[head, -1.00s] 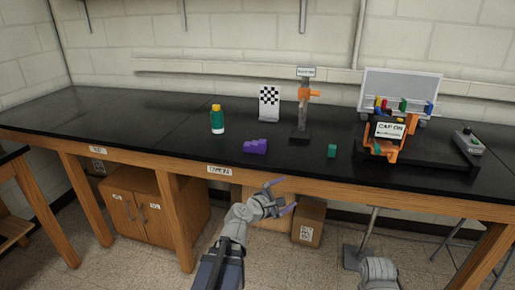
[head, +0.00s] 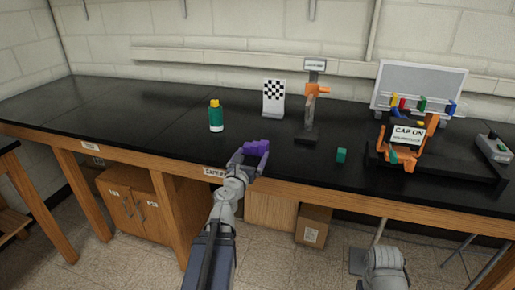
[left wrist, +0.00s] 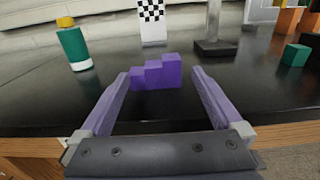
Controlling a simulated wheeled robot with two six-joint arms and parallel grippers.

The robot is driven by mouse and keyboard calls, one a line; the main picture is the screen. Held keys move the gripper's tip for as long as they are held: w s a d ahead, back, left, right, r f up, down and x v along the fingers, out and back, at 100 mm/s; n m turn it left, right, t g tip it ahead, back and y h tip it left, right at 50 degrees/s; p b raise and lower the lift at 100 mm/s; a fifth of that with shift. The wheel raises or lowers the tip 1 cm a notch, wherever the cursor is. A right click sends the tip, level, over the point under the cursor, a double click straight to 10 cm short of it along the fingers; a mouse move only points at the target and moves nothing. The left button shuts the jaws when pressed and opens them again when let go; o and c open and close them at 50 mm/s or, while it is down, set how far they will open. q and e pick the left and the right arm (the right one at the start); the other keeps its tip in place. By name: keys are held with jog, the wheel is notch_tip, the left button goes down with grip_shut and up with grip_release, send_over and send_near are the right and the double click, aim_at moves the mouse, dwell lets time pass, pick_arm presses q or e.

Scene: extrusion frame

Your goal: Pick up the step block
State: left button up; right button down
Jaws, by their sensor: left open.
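The purple step block (head: 257,147) sits on the black bench top near its front edge. In the left wrist view the step block (left wrist: 157,72) shows its steps rising to the right. My left gripper (head: 250,157) is open at the bench's front edge. In the left wrist view its two fingers (left wrist: 160,88) point at the block, one toward each side, with the block just beyond or between the tips; contact cannot be told. My right arm (head: 385,270) shows only in part at the bottom, and its jaws cannot be made out.
A green bottle with a yellow cap (head: 216,115) stands left of the block. A checkered board (head: 273,98), a stand with an orange clamp (head: 309,110) and a small green cube (head: 341,155) are to the right. An orange fixture (head: 403,145) stands farther right.

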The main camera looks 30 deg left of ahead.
pick_arm(q)
jog(key=x, duration=1.1)
jog(key=shift+w+d, duration=0.1)
jog(key=shift+w, duration=0.25)
jog(key=shift+c, duration=0.2)
jog(key=c, duration=1.3)
jog(key=shift+c, duration=0.2)
jog(key=shift+r, duration=0.1)
notch_tip(320, 180, up, 10)
jog(key=p, duration=1)
